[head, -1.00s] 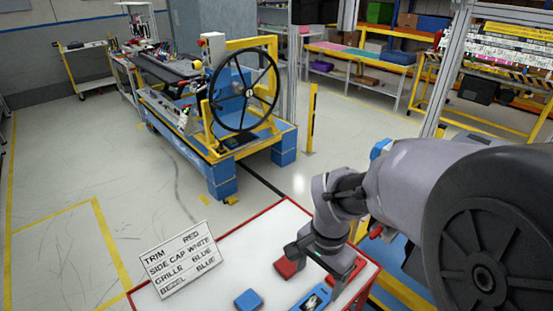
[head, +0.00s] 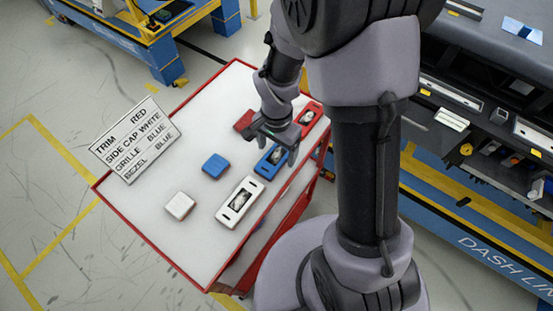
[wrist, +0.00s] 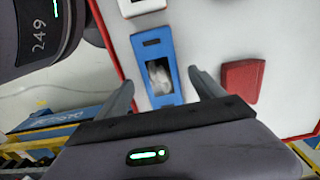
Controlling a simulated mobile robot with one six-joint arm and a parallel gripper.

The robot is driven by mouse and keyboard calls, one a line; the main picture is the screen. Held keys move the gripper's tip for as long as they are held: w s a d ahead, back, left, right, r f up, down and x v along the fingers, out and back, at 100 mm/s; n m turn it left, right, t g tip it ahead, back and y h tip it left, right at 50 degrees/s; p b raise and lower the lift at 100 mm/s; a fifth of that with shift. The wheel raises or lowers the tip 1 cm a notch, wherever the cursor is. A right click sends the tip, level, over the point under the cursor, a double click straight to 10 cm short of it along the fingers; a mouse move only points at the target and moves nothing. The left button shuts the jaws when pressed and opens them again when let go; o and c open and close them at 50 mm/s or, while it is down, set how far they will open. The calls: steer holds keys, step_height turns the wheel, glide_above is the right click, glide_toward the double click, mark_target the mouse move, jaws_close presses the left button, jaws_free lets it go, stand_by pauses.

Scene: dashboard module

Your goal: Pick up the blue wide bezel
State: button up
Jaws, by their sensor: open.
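The blue wide bezel (head: 263,168) is a long blue plate with a dark slot and a grey-white centre window. It lies flat on the white tabletop (head: 160,165) between a white bezel (head: 225,214) and a red bezel (head: 304,122). My gripper (head: 272,152) is open over it and hides part of it in the head view. In the wrist view the blue bezel (wrist: 151,53) shows between the spread fingertips of my gripper (wrist: 162,78), one on each long side. I see no clear contact; the height gap cannot be told.
A red block (head: 243,120), a blue block (head: 216,166) and a white block (head: 180,206) lie on the table. A sign (head: 136,139) stands at its left edge, reading bezel blue. The table has a red rim. A dashboard line stands at the right.

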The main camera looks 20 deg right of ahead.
step_height(320, 180, down, 2)
steer(key=shift+r, duration=0.1)
steer(key=c, duration=1.5)
